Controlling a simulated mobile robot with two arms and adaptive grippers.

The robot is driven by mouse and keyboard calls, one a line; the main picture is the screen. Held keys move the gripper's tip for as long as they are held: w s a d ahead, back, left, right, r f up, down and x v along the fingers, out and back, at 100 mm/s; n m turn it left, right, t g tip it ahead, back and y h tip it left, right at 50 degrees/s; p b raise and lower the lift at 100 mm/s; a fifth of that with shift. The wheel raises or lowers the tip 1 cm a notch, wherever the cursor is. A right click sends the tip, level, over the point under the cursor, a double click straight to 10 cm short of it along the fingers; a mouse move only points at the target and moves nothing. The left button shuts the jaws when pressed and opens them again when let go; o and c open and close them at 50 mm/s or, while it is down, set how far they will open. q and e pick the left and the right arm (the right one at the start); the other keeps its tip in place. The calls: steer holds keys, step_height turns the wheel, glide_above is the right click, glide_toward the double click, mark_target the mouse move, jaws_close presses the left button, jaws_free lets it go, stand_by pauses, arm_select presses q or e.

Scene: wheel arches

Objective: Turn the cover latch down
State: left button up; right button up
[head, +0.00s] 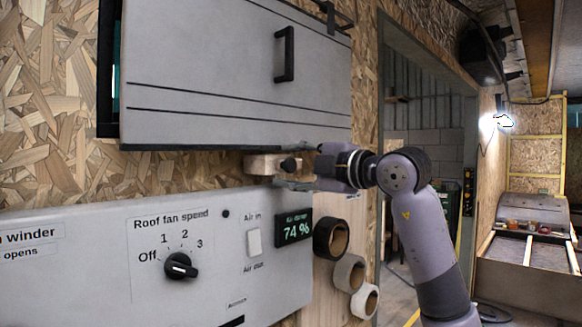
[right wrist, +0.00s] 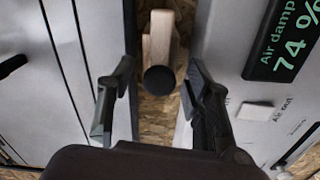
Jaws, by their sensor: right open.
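The cover latch (head: 262,165) is a pale wooden bar with a black knob, lying level on the chipboard wall just under the grey cover (head: 215,75). In the right wrist view the latch's wood (right wrist: 158,38) runs up from its round black knob (right wrist: 159,80). My right gripper (head: 292,166) is at the knob end of the latch, coming from the right. In the wrist view its two open fingers (right wrist: 158,98) stand on either side of the knob, with a gap to it on both sides. My left gripper is not in view.
Below the latch is a grey control panel (head: 100,270) with a fan dial (head: 180,266), a rocker switch (head: 254,241) and a display (head: 293,229). Several tape rolls (head: 331,239) hang at its right. The cover has a black handle (head: 284,54). A doorway opens behind my arm.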

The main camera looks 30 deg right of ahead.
steer(key=v, duration=1.1)
steer(key=shift+s+d, duration=0.15)
steer(key=shift+s, duration=0.15)
